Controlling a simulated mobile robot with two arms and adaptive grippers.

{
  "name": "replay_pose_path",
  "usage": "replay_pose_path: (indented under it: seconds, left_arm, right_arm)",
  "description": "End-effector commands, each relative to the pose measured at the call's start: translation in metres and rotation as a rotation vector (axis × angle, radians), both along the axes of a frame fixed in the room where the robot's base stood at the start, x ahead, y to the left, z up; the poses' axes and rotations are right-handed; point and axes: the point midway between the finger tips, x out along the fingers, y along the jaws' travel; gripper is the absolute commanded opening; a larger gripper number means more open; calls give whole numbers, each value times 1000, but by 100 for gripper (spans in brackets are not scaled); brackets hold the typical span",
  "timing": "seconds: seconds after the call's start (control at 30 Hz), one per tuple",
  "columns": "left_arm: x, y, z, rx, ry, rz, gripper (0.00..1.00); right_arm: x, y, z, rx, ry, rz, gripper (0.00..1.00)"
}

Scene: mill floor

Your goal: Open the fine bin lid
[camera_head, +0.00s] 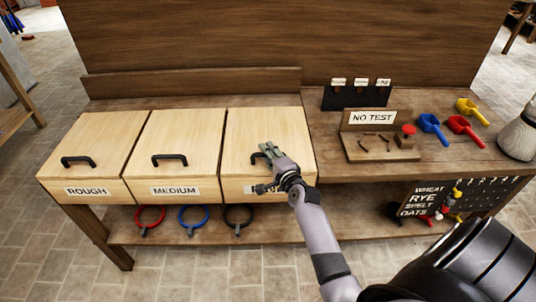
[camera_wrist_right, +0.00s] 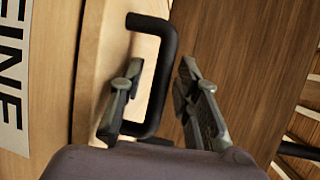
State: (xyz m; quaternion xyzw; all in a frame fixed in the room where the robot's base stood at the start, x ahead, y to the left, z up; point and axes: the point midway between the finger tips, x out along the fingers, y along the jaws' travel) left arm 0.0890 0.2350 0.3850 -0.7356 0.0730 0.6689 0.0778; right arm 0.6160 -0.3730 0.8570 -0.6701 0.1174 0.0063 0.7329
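The fine bin lid (camera_head: 243,125) is pale wood and lies flat, level with the other two lids. Its black handle (camera_wrist_right: 165,75) shows in the right wrist view beside the bin's FINE label (camera_wrist_right: 12,85). My right gripper (camera_head: 268,153) is over the front part of this lid and hides most of the handle and label in the head view. In the right wrist view its two fingers (camera_wrist_right: 160,98) are apart, with the handle's bar between them. The left finger overlaps the handle's loop; I see no clear grip on the bar. My left gripper is not in view.
The rough lid (camera_head: 95,135) and medium lid (camera_head: 175,135) are shut to the left. A wooden backboard rises behind.

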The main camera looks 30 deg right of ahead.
Motion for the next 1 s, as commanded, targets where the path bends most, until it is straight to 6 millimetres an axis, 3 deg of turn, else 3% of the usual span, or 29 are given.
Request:
replay_pose_path:
  seconds: [0.4, 1.0]
  left_arm:
    - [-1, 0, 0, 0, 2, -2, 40]
    - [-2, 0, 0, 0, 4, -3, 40]
  right_arm:
    - [0, 0, 0, 0, 1, 0, 0]
    - [-1, 0, -1, 0, 3, 0, 0]
